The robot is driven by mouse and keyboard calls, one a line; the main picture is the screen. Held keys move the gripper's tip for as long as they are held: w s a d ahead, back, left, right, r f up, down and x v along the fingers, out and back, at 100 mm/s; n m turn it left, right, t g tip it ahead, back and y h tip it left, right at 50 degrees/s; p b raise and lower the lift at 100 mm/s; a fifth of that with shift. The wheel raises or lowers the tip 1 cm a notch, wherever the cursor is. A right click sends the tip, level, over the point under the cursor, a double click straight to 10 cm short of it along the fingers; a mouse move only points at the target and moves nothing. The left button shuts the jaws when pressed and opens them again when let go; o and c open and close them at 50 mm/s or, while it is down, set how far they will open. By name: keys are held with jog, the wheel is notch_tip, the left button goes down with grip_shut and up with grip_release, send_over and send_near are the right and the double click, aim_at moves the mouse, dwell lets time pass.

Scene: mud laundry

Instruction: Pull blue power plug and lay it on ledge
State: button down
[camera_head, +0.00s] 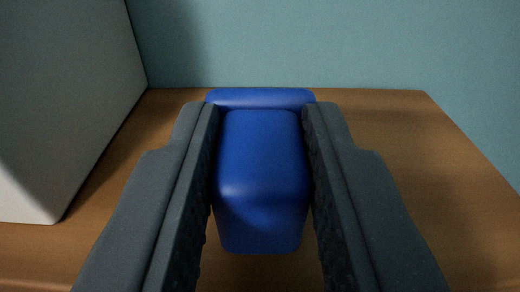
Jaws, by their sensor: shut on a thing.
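The blue power plug (261,180) is in the middle of the head view, between the two dark grey fingers of my gripper (261,150). The fingers are shut on its left and right sides. A wider blue part of the plug shows at its far end, just beyond the fingertips. The plug is over the brown wooden ledge (385,130). I cannot tell whether its underside touches the ledge. Any prongs are hidden, and no socket is in view.
A large pale grey block (60,100) stands on the left side of the ledge. A teal wall (330,40) rises behind. The ledge is bare to the right of my gripper, up to its slanting right edge.

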jog(key=shift+f, duration=0.3)
jog(key=c, duration=1.1)
grip_release()
jog(key=shift+s, duration=0.1)
jog(key=s+b, duration=0.2)
jog(key=s, duration=1.1)
jog(key=shift+s+a+r, duration=0.25)
jog(key=shift+s, duration=0.05)
jog(key=shift+r, duration=0.15)
